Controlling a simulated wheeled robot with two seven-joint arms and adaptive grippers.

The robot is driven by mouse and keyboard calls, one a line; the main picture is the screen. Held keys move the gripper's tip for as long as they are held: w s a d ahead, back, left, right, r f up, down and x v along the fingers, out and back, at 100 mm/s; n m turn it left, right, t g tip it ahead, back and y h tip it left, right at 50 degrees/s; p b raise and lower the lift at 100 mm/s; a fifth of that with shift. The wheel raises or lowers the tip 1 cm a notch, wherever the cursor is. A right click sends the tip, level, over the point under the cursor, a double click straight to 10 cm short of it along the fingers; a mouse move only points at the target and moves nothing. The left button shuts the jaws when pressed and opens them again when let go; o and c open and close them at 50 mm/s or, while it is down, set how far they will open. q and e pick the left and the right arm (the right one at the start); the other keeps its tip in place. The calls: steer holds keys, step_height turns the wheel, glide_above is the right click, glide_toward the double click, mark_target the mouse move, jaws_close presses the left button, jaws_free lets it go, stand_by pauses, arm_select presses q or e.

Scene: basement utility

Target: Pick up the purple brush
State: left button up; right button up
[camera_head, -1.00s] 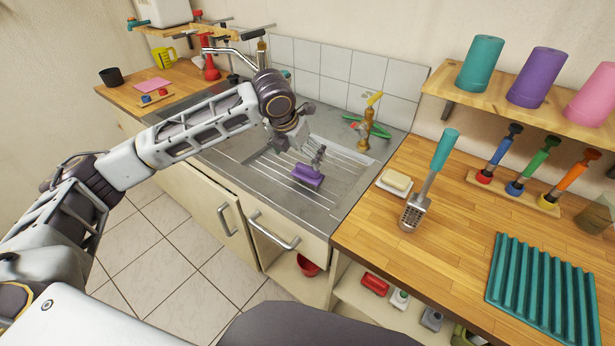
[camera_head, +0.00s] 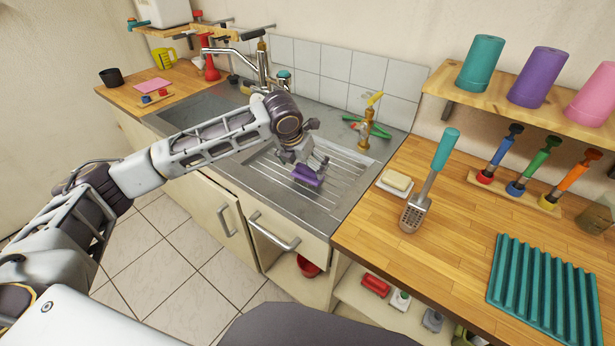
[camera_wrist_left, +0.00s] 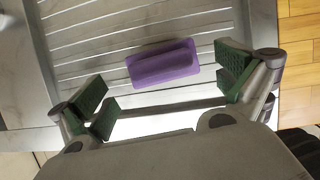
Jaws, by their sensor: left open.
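The purple brush (camera_head: 305,176) lies on the ribbed metal drainboard beside the sink, partly hidden by my left gripper in the head view. The brush lies between and a little beyond the fingertips, nearer the right finger. My right gripper is not in view.
A brass tap (camera_head: 364,132) stands behind the drainboard, with a green item (camera_head: 378,130) by it. On the wooden counter (camera_head: 380,242) at right are a soap dish (camera_head: 395,184) and a teal-handled grater (camera_head: 429,180). A chrome faucet (camera_head: 262,65) rises behind my left arm.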

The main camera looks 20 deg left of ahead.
mark_target(306, 168)
arm_select(q)
steer(key=x, duration=0.3)
steer(key=shift+x, duration=0.8)
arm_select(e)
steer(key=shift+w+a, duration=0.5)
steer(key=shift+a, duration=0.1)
